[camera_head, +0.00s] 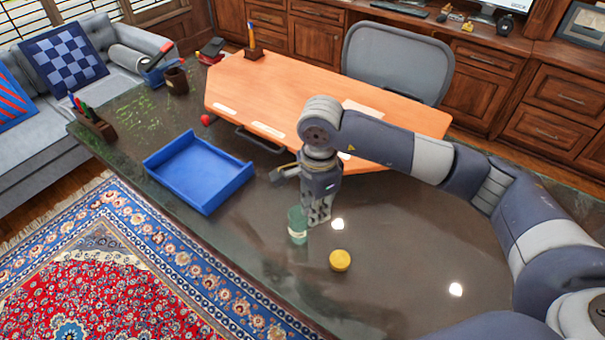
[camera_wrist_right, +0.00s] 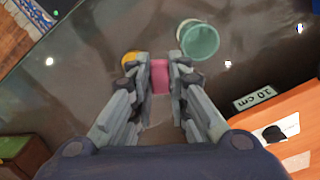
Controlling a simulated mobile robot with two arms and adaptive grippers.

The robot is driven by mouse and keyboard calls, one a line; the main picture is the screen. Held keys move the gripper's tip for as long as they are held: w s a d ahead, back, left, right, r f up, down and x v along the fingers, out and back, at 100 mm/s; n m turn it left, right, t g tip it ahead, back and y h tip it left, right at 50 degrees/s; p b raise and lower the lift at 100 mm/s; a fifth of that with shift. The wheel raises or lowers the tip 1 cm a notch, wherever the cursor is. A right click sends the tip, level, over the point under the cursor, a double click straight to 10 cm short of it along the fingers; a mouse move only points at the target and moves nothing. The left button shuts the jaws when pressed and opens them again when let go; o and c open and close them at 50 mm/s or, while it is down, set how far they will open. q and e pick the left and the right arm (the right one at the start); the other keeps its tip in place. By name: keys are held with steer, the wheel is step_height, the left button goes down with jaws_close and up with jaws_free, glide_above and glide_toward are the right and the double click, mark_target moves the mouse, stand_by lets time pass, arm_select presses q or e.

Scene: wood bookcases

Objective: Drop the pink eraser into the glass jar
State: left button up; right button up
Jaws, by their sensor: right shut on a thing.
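The glass jar (camera_head: 297,226) is greenish and stands upright and open on the dark glossy table. It also shows in the wrist view (camera_wrist_right: 199,41), its open mouth up and to the right of my fingertips. My right gripper (camera_head: 318,218) points down just right of the jar in the head view. In the wrist view its fingers are shut on the pink eraser (camera_wrist_right: 160,76), apart from the jar mouth. The eraser is hidden in the head view. My left gripper is not in view.
A round yellow lid (camera_head: 340,260) lies near the jar. A blue tray (camera_head: 198,171) lies to the left. The dark table (camera_head: 400,220) has free room at the right.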

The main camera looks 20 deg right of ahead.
steer(key=w+a+r+m+p, duration=0.1)
steer(key=w+m+p, duration=0.5)
steer(key=m, duration=0.7)
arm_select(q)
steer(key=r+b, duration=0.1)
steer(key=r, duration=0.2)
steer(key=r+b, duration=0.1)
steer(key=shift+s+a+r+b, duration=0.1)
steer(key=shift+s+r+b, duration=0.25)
arm_select(e)
step_height(320, 180, down, 6)
steer(key=s, duration=0.1)
steer(key=shift+s, duration=0.15)
steer(key=shift+f, duration=0.1)
steer(key=o, duration=0.9)
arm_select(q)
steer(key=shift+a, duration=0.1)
arm_select(e)
step_height(320, 180, up, 12)
